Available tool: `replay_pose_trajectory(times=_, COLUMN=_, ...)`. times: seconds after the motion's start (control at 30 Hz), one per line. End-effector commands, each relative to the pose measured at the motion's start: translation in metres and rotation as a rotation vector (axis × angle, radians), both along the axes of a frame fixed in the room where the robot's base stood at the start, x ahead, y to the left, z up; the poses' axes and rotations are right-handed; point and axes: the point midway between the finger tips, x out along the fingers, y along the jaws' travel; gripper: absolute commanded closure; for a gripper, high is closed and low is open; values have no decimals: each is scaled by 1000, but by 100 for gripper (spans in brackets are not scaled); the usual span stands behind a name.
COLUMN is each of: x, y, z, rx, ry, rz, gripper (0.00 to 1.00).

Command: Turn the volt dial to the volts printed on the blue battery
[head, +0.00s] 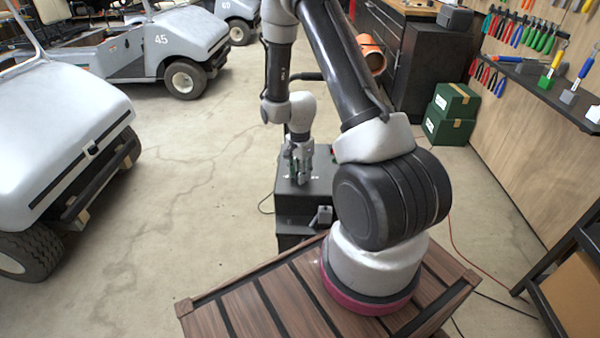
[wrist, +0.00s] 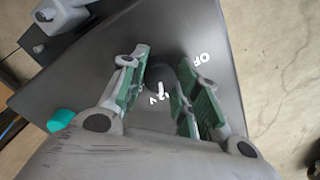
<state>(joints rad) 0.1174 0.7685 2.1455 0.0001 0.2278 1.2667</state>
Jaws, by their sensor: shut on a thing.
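My gripper (head: 301,176) points down at the top of a dark charger box (head: 318,190) in the head view. In the wrist view its green-padded fingers (wrist: 162,64) stand either side of a dark round dial (wrist: 160,74) and are shut on it. White print by the dial on the box top (wrist: 100,45) looks like "12V", and white letters "OF" show to the right, partly hidden by a finger. I see no blue battery in either view.
A grey part (head: 322,215) sits at the box's front. A teal cylinder (wrist: 62,120) shows beside the left finger. A white cart (head: 60,130) stands at left, green boxes (head: 448,118) and a tool wall at right. The concrete floor (head: 190,200) at left is clear.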

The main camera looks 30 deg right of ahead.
Motion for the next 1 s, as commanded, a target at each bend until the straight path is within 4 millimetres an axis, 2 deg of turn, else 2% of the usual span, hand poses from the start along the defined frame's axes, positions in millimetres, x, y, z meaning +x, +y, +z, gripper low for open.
replay_pose_trajectory(times=0.6, x=1, y=0, z=0, rx=0, ry=-1, rz=-39, gripper=93)
replay_pose_trajectory(times=0.63, x=1, y=0, z=0, rx=0, ry=-1, rz=-39, gripper=63)
replay_pose_trajectory(times=0.73, x=0, y=0, z=0, rx=0, ry=-1, rz=-39, gripper=46)
replay_pose_trajectory(times=1.0, x=0, y=0, z=0, rx=0, ry=-1, rz=-39, gripper=46)
